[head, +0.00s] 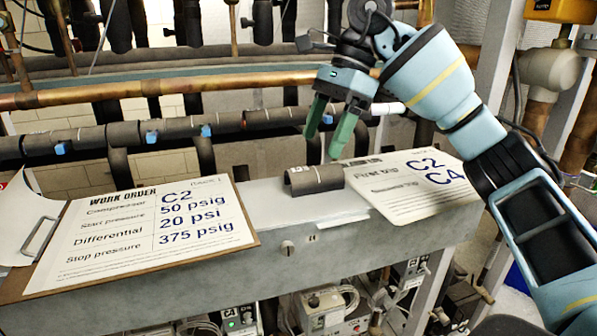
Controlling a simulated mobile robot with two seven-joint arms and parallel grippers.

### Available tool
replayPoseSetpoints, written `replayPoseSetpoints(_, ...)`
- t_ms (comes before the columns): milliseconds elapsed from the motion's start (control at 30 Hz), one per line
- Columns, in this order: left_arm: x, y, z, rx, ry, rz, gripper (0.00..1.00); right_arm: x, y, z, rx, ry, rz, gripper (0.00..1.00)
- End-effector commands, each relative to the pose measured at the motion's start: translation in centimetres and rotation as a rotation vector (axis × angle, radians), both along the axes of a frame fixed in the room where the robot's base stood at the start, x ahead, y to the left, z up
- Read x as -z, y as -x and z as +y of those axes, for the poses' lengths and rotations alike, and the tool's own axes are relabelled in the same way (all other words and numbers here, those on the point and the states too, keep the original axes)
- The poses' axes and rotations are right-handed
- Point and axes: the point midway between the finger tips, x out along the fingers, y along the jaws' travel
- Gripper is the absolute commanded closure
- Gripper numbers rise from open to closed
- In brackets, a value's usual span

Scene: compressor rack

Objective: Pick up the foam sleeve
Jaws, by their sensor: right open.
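The foam sleeve (314,180) is a short dark grey tube piece lying on the grey top of the rack, near the middle of the head view. A small white label shows at its left end. My right gripper (324,147) has two green fingers pointing down, spread apart and empty. Its fingertips are above and close to the sleeve's upper right side; I cannot tell the exact gap. My left gripper is not in view.
A work order clipboard (150,232) lies left of the sleeve, and a first trip sheet (415,183) lies right. Copper pipes (140,97) and dark insulated pipes (175,128) run behind. The grey ledge (262,215) is bare between clipboard and sleeve.

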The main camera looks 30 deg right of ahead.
Motion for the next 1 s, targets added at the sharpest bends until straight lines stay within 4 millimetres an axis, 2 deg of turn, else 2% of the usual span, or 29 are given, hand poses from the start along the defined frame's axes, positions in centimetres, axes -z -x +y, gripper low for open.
replayPoseSetpoints(167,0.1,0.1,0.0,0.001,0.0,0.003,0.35,0.2,0.0,0.0,0.0,0.001,0.0,0.26)
replayPoseSetpoints(400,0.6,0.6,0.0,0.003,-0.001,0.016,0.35,2.4,-0.1,0.8,-0.002,0.0,0.002,0.26)
replayPoseSetpoints(600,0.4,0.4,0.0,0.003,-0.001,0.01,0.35,2.7,0.0,1.0,0.0,-0.001,-0.001,0.26)
replayPoseSetpoints(1000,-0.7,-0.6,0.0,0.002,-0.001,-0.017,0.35,7.1,0.1,2.3,0.0,-0.001,-0.002,0.26)
